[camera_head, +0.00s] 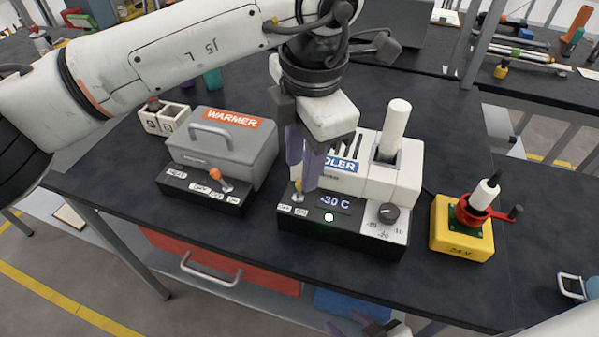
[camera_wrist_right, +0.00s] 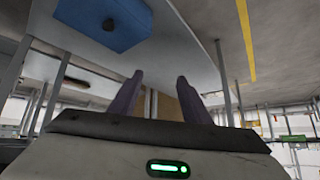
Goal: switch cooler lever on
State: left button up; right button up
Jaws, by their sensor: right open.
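The cooler (camera_head: 405,185) is a white box on a black base, with a "-30 C" display, a dial (camera_head: 388,213) and a round white spot on its front. Its small yellow-tipped lever (camera_head: 298,190) stands at the base's left end, above the OFF and ON labels. I cannot tell which side it leans to. My left gripper (camera_head: 301,178) points down in front of the cooler, its purple fingers at the lever and partly covering the label. Its finger gap and any contact are unclear. My right gripper (camera_wrist_right: 162,90) is open and empty, low by the table's front edge.
A grey warmer (camera_head: 225,150) with an orange-tipped lever (camera_head: 217,176) stands left of the cooler. A yellow box (camera_head: 462,230) with a red lever stands at right. A white holder (camera_head: 165,117) is behind the warmer. A blue box (camera_wrist_right: 105,22) shows in the right wrist view.

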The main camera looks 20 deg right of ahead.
aim_at(299, 189)
pick_arm(q)
jog(key=f, duration=0.4)
jog(key=shift+w, duration=0.2)
jog(key=shift+w+f, duration=0.15)
jog(key=shift+f, duration=0.4)
pick_arm(e)
jog(key=shift+w+r, duration=0.8)
jog(key=shift+r, duration=0.05)
pick_arm(q)
jog(key=c, duration=0.7)
grip_shut()
pick_arm(e)
jog(key=shift+s+f, duration=0.15)
jog(key=shift+s, duration=0.05)
